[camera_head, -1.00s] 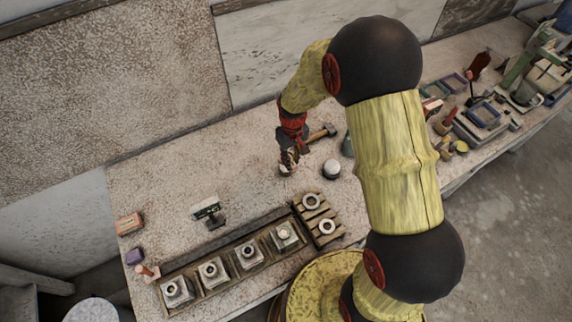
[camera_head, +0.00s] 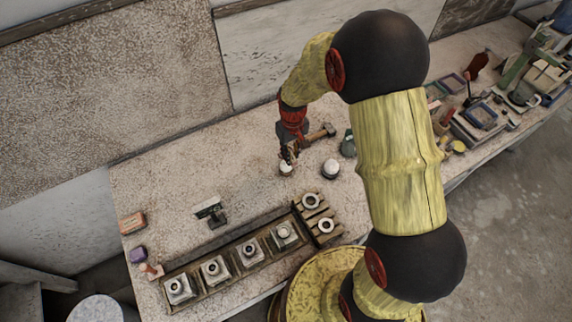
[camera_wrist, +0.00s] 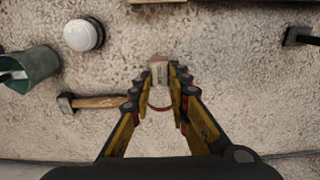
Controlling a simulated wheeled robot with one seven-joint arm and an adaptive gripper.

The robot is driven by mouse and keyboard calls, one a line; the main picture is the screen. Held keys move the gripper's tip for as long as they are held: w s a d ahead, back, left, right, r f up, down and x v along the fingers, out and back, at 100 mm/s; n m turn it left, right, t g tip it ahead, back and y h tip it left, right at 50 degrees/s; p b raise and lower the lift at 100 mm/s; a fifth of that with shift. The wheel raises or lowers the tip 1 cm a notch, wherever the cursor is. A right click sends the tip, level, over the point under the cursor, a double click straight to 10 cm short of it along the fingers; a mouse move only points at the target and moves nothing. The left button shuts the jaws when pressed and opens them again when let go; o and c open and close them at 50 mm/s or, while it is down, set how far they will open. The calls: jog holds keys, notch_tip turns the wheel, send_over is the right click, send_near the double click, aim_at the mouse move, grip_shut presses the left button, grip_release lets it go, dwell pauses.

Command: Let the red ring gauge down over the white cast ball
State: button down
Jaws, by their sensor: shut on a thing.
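My gripper (camera_wrist: 160,88) points down at the bench with its fingers shut on the red ring gauge. Part of the ring's thin red rim (camera_wrist: 161,109) shows between the fingers, and a pale block (camera_wrist: 158,72) shows at the fingertips.
A hammer (camera_wrist: 98,102) and a green cup (camera_wrist: 30,68) lie near my gripper. A wooden rack (camera_head: 238,262) with several pale blocks and a slatted stand (camera_head: 330,235) with two white rings are toward the front. The bench left of my gripper is fairly clear.

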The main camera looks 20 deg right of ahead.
jog(key=shift+r+p, duration=0.85)
jog(key=shift+r, duration=0.5)
